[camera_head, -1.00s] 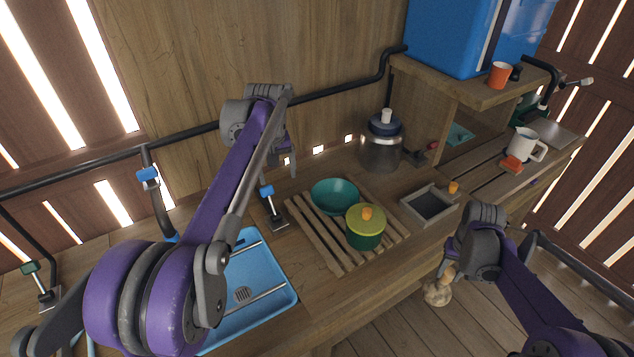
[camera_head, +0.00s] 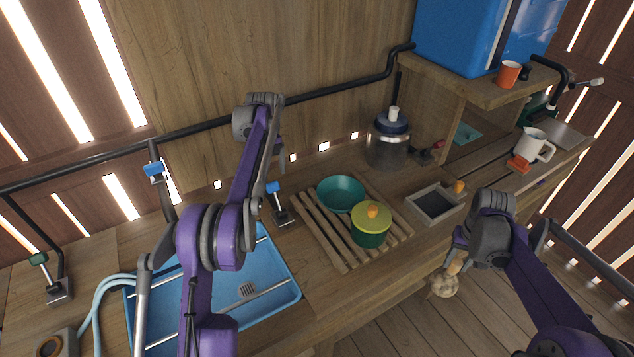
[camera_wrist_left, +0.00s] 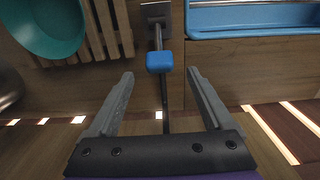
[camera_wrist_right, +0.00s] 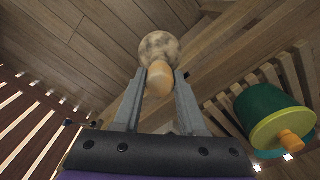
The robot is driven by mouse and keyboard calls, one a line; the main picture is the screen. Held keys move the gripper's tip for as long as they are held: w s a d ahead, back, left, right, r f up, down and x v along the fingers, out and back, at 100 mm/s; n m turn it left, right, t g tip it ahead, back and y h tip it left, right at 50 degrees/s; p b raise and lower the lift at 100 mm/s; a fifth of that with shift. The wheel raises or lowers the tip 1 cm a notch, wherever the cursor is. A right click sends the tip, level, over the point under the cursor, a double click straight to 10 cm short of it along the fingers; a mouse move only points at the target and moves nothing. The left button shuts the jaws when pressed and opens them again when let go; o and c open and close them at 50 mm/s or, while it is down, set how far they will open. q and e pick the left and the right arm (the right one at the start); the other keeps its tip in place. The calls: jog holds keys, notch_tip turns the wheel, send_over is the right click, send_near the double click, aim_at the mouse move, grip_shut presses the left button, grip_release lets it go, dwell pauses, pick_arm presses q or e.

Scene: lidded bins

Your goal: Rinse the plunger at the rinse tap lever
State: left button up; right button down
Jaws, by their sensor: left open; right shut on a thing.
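The plunger's mottled round head (camera_head: 445,285) hangs below my right gripper (camera_head: 462,248) at the counter's front, above the floor. The right wrist view shows its orange handle (camera_wrist_right: 160,82) clamped between the fingers, with the head (camera_wrist_right: 157,46) beyond. A lever with a blue knob (camera_head: 274,188) stands on the counter between the blue sink (camera_head: 288,292) and the slatted rack. My left gripper (camera_wrist_left: 160,76) is open and empty; in the left wrist view the lever's blue knob (camera_wrist_left: 160,61) lies just beyond and between its fingertips, with no contact visible.
The slatted rack (camera_head: 322,243) holds a teal bowl (camera_head: 341,192) and a green lidded pot (camera_head: 370,228). A glass jar (camera_head: 387,150) and a grey open box (camera_head: 434,204) stand to the right. Another blue-knobbed fitting (camera_head: 154,170) and a green-knobbed lever (camera_head: 38,259) are at left.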

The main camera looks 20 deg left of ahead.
aim_at(272, 182)
pick_arm(q)
notch_tip(272, 182, down, 6)
jog(key=shift+r, duration=0.2)
grip_shut()
dwell(0.4)
